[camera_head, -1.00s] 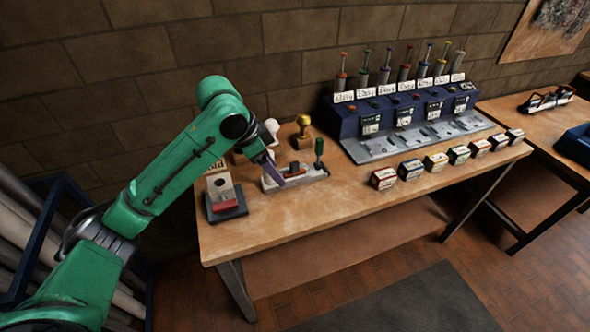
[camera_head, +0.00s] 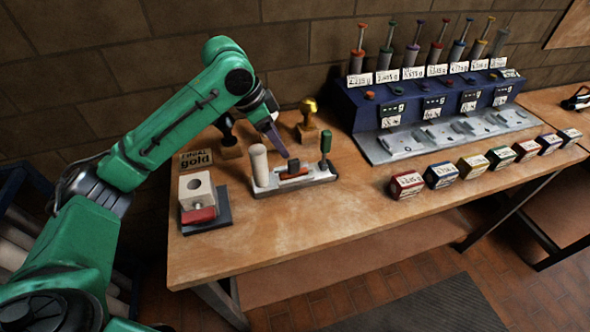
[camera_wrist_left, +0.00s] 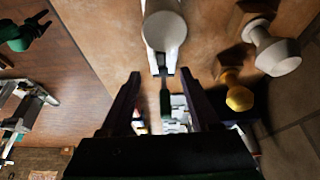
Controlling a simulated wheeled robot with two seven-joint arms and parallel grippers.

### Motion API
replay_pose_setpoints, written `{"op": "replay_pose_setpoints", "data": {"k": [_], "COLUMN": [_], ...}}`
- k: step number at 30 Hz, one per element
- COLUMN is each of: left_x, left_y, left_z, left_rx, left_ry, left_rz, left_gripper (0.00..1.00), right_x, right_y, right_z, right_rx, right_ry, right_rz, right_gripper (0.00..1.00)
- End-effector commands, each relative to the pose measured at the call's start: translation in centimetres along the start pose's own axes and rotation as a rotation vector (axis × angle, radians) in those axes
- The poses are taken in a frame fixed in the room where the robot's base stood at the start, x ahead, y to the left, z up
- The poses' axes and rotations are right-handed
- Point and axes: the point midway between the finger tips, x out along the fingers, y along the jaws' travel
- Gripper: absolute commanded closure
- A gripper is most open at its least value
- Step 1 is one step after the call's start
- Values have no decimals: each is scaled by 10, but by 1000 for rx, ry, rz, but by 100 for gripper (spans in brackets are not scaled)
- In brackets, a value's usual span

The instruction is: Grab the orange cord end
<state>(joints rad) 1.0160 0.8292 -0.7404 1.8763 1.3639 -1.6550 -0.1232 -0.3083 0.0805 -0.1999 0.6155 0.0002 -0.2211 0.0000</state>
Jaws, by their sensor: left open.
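No cord is clearly visible. A small orange strip (camera_head: 294,175) lies beside a dark block on the pale grey fixture (camera_head: 322,178); I cannot tell whether it is a cord end. The fixture has an upright white cylinder (camera_head: 259,162) on its left and a green handle (camera_head: 326,146) on its right. My left gripper (camera_head: 283,152) hangs above and slightly behind the fixture's middle, apart from it. In the left wrist view the jaws (camera_wrist_left: 160,82) are spread with nothing between them; the white cylinder (camera_wrist_left: 166,28) and green handle (camera_wrist_left: 165,105) show beyond. My right gripper is not seen.
A white block with red base (camera_head: 197,198) sits left, by a "gold" sign (camera_head: 197,159). A blue dispenser bank (camera_head: 364,112) and several small boxes (camera_head: 406,185) stand right. The front table area is clear.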

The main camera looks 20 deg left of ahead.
Motion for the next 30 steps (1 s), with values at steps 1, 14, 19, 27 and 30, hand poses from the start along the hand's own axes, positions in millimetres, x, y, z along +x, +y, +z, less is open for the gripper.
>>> {"op": "replay_pose_setpoints", "data": {"k": [1, 14, 19, 27, 30], "left_x": [12, 88, 107, 107, 107], "left_y": [1, -3, -3, -3, -3], "left_z": [0, 0, 1, 1, 1], "left_rx": [0, -1, 1, 1, 1], "left_ry": [-4, -2, 0, 0, 0], "left_rz": [4, 2, -1, -1, -1], "left_gripper": [38, 38, 38, 83, 100], "right_x": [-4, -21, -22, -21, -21], "right_y": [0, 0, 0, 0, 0], "right_z": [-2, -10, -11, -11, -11], "right_rx": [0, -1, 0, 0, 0], "right_ry": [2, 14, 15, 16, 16], "right_rz": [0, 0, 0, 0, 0], "right_gripper": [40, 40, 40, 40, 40]}}
